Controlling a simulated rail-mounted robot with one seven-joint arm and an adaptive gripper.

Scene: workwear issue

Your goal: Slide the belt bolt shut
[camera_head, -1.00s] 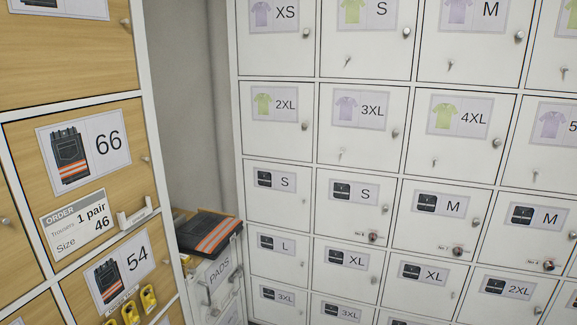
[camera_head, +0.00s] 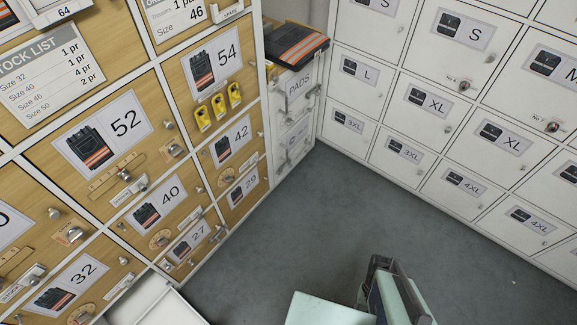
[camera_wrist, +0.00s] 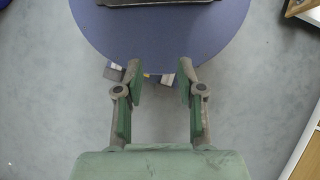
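White lockers with dark belt-like pictures and size labels, such as the XL locker (camera_head: 428,112), fill the right of the head view. Most have small metal knobs or locks. Two carry dark, reddish round fittings, one (camera_head: 464,84) on the S locker and one (camera_head: 552,127) on the M locker. I cannot pick out a belt bolt for certain or tell whether it is open. My gripper (camera_wrist: 160,88) is open and empty in the wrist view, its fingers well apart, pointing toward a blue round top. It is away from the lockers.
The blue round top (camera_wrist: 160,45) carries a dark object at the picture's upper edge. Wooden trouser lockers (camera_head: 100,140) stand left. A PADS cabinet (camera_head: 298,85) with folded dark trousers (camera_head: 296,45) on top fills the corner. Grey floor (camera_head: 330,220) between the locker banks is clear.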

